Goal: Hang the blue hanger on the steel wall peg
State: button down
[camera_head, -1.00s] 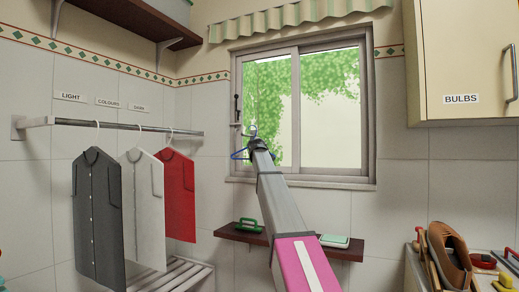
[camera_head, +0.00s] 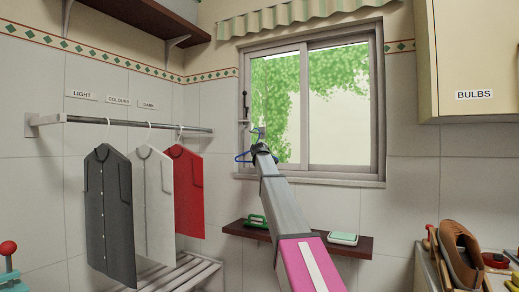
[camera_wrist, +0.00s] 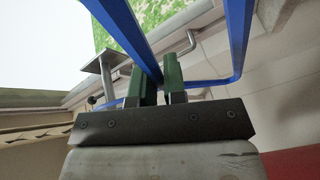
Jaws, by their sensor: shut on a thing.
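The blue hanger (camera_head: 242,157) is in front of the lower left of the window frame in the head view, at the far end of my arm. My gripper (camera_head: 259,147) holds it. In the wrist view, both dark green fingers of my gripper (camera_wrist: 159,80) are closed on the blue hanger (camera_wrist: 238,35), whose bars spread to both sides. A small pale steel wall peg (camera_head: 244,121) shows beside the left window frame, just above and left of the hanger. I cannot tell whether the hook touches the peg.
A clothes rail (camera_head: 100,121) with black, white and red shirts is at left. A dark shelf (camera_head: 300,240) with a green-handled brush and a soap-like block is below the window (camera_head: 335,110). A cabinet (camera_head: 470,60) marked BULBS is at upper right.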

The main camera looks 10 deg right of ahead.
jog(key=shift+f, duration=0.3)
jog(key=c, duration=1.1)
grip_release()
jog(key=shift+s, duration=0.1)
